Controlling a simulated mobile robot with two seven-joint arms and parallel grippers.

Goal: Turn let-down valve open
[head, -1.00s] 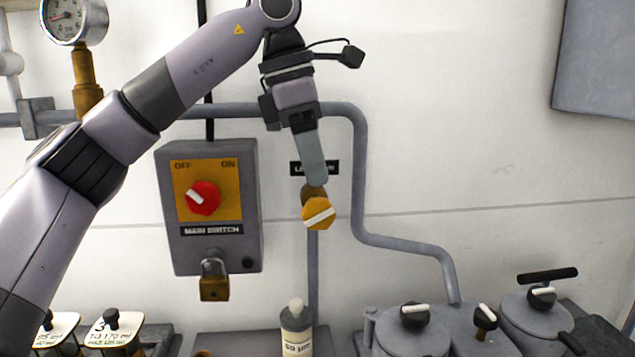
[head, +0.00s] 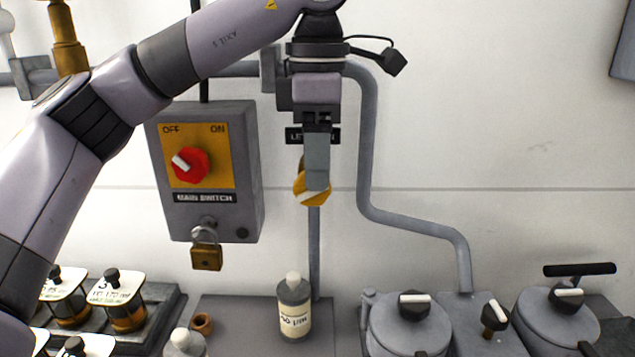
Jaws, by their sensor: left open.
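The let-down valve is a yellow knob (head: 305,192) with a white bar, on a vertical grey pipe below a dark label (head: 294,136) on the wall. The label is mostly covered by my gripper. My left gripper (head: 317,185) points down in front of the knob and hides its right part. Its fingers overlap the knob in this view; I cannot tell whether they touch it. The gripper is open, though the gap between its fingers does not show. The white bar is partly hidden, so its full angle is unclear. My right gripper is not in view.
Left of the valve is the main switch box (head: 208,222) with a red knob (head: 190,165) and a hanging padlock (head: 206,256). Below stand a labelled bottle (head: 294,318), lidded pots (head: 408,330) at right and jars (head: 125,315) at left. A bent pipe (head: 368,150) runs right of the gripper.

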